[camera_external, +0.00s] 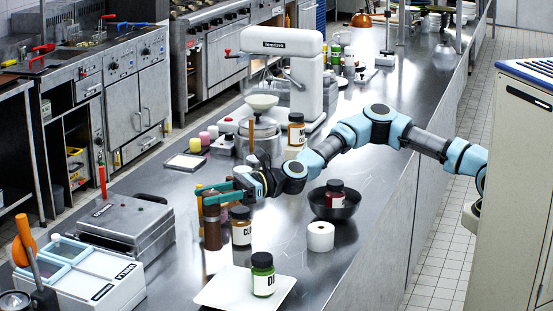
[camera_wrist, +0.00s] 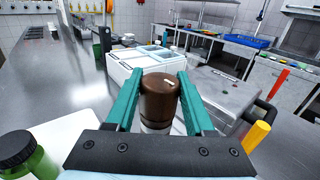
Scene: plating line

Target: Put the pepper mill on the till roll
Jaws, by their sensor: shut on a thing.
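The pepper mill (camera_external: 212,228) is a dark brown upright cylinder left of the jar with a CL label. My gripper (camera_external: 216,194) has its teal fingers shut on the mill's upper part. In the wrist view the brown mill (camera_wrist: 160,100) sits between the two fingers of my gripper (camera_wrist: 157,78). Its base seems at or near counter level; I cannot tell if it touches. The till roll (camera_external: 320,237) is a short white cylinder standing on the counter, right of the mill and the labelled jar. It does not show in the wrist view.
The CL jar (camera_external: 241,232) stands between mill and roll. A dark bowl (camera_external: 336,208) holding a jar is behind the roll. A white tray (camera_external: 222,292) with a green jar (camera_external: 263,279) lies in front. A grey press (camera_external: 125,222) stands left.

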